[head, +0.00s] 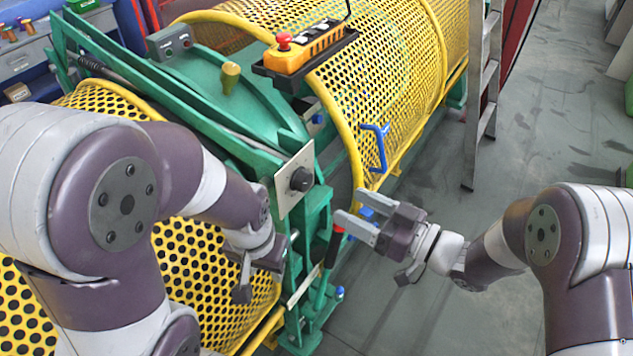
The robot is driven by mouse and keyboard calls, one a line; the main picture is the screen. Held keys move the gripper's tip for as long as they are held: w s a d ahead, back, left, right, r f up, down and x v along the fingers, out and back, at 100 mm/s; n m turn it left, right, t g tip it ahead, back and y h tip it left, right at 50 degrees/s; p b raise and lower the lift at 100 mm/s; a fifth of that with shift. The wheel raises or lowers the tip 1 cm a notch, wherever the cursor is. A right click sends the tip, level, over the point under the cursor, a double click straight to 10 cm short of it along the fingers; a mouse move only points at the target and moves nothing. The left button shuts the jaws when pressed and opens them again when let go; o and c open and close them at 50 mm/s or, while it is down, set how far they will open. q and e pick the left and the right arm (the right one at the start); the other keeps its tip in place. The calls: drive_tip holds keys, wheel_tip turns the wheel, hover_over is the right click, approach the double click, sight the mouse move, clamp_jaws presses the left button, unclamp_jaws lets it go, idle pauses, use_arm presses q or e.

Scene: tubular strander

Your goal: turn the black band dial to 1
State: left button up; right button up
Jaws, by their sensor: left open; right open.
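The black band dial (301,179) is a round black knob on a light grey plate (290,196), fixed to the green frame of the machine near the picture's middle. The dial's setting is too small to read. My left gripper (262,284) is open, below and left of the dial and apart from it, close to the yellow perforated guard. My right gripper (350,222) is open and empty, to the right of and below the dial, its fingers pointing left. Neither gripper touches the dial.
A red-tipped lever (333,247) stands below the dial, near my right fingers. A yellow control box (303,47) with a red button sits above. A blue handle (378,146) is on the yellow mesh guard (395,60).

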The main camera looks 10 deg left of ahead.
sight(308, 184)
drive_tip(key=p+x, duration=0.1)
drive_tip(key=x, duration=0.8)
drive_tip(key=shift+w+a, duration=0.2)
drive_tip(key=shift+a, duration=0.05)
drive_tip(key=shift+f, duration=0.1)
drive_tip(key=c, duration=1)
